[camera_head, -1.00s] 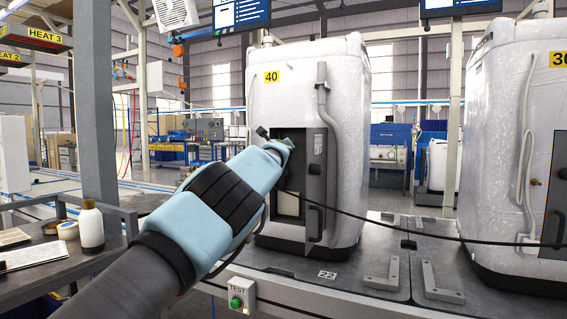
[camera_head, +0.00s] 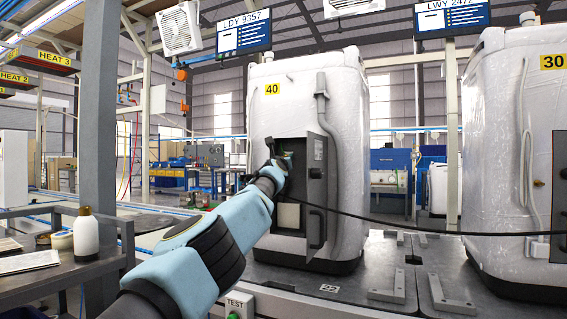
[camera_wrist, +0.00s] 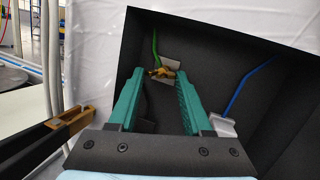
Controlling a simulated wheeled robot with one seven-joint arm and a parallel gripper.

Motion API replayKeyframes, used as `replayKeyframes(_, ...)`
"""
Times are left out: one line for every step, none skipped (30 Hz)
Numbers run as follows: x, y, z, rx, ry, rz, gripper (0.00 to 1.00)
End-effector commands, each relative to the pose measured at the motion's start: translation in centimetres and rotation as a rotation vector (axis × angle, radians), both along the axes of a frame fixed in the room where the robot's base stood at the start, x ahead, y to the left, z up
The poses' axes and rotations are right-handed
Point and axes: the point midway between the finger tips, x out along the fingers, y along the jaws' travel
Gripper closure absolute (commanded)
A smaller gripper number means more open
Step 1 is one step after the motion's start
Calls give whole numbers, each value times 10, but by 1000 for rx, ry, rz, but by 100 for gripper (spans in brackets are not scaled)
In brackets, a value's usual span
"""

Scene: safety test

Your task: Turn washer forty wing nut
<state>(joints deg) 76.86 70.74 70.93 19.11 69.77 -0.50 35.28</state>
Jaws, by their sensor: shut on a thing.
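Washer forty (camera_head: 263,120), wrapped in white film with a yellow 40 label, stands in the middle of the head view. Its dark service door (camera_head: 317,185) is open to the right. My gripper (camera_head: 284,163) reaches into the opening there. In the wrist view a small brass wing nut (camera_wrist: 160,72) sits in front of a metal bracket in the dark compartment (camera_wrist: 215,55).
A green wire (camera_wrist: 156,45) rises behind the nut and a blue wire (camera_wrist: 250,85) runs to its right. A black cable (camera_head: 390,222) crosses before washer thirty (camera_head: 495,130). A bench with a white bottle (camera_head: 86,236) stands at left.

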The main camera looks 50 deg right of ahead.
Motion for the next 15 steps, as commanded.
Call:
replayKeyframes(0,0,-2,2,-9,-2,100)
replayKeyframes(0,0,-2,5,-17,-2,100)
replayKeyframes(0,0,-2,8,-27,-1,100)
replayKeyframes(0,0,-2,8,-32,-2,100)
replayKeyframes(0,0,-2,9,-38,-2,100)
replayKeyframes(0,0,-2,12,-46,-3,100)
replayKeyframes(0,0,-2,13,-52,-2,100)
replayKeyframes(0,0,-2,14,-58,-2,100)
replayKeyframes(1,0,-2,15,-63,-2,100)
replayKeyframes(1,0,-1,16,-68,-2,100)
replayKeyframes(0,0,-2,17,-72,-3,100)
replayKeyframes(0,0,-2,19,-78,-4,100)
replayKeyframes(0,0,-2,20,-82,-4,100)
replayKeyframes(1,0,-2,22,-88,-2,100)
replayKeyframes(1,0,-2,25,-95,-2,100)
